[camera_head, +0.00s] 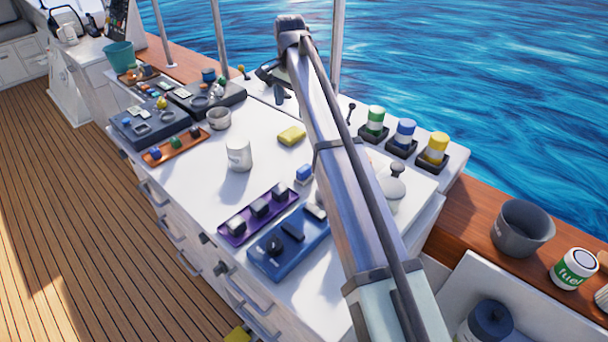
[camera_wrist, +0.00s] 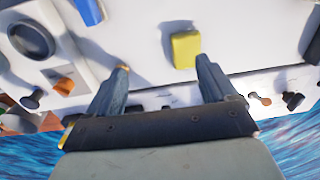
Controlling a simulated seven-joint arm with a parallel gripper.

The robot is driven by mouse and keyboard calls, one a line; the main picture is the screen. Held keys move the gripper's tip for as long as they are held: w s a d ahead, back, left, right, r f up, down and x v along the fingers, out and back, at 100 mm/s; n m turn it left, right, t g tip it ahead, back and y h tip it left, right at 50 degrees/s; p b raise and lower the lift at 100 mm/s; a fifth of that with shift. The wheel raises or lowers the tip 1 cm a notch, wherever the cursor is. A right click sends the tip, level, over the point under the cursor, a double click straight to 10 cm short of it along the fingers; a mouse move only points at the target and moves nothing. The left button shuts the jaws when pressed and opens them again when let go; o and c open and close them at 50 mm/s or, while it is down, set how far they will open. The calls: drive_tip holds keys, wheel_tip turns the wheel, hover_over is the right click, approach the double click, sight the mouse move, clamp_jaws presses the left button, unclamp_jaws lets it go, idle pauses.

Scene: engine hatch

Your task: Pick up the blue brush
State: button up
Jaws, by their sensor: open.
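The blue brush (camera_head: 304,174) appears to be the small block with a blue top and pale lower part. It lies on the white counter, just left of my arm in the head view. In the wrist view a blue piece that looks like the same brush (camera_wrist: 88,11) is cut off by the top edge, at upper left. My gripper (camera_wrist: 163,64) is open and empty above the counter, its fingers spread. The brush is outside the fingers, apart from them. In the head view the gripper (camera_head: 277,90) is at the counter's far side, partly hidden by my arm.
A yellow sponge (camera_head: 291,136) lies near the brush; it also shows near the fingers in the wrist view (camera_wrist: 185,49). A white mug (camera_head: 239,155), purple tray (camera_head: 232,234), blue tray (camera_head: 262,268) and lidded pot (camera_head: 391,190) surround the area. Coloured canisters (camera_head: 405,134) line the far right.

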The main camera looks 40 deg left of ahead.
sight(304, 168)
drive_tip(key=s+d+f+m, duration=0.1)
drive_tip(key=s+d+m, duration=0.3)
drive_tip(key=m, duration=0.5)
drive_tip(key=s+d+m, duration=0.3)
drive_tip(key=d+m, duration=0.3)
drive_tip(key=m, duration=0.3)
drive_tip(key=f, duration=0.9)
drive_tip(key=shift+w+a, duration=0.2)
drive_tip(key=shift+w, duration=0.05)
drive_tip(key=shift+d+f, duration=0.2)
drive_tip(key=shift+f, duration=0.65)
drive_tip(key=shift+d+f, duration=0.15)
drive_tip(key=shift+f, duration=0.7)
drive_tip(key=shift+d+f, duration=0.2)
drive_tip(key=shift+f, duration=0.65)
drive_tip(key=shift+c, duration=0.4)
drive_tip(key=c, duration=1.1)
drive_tip(key=shift+r, duration=0.1)
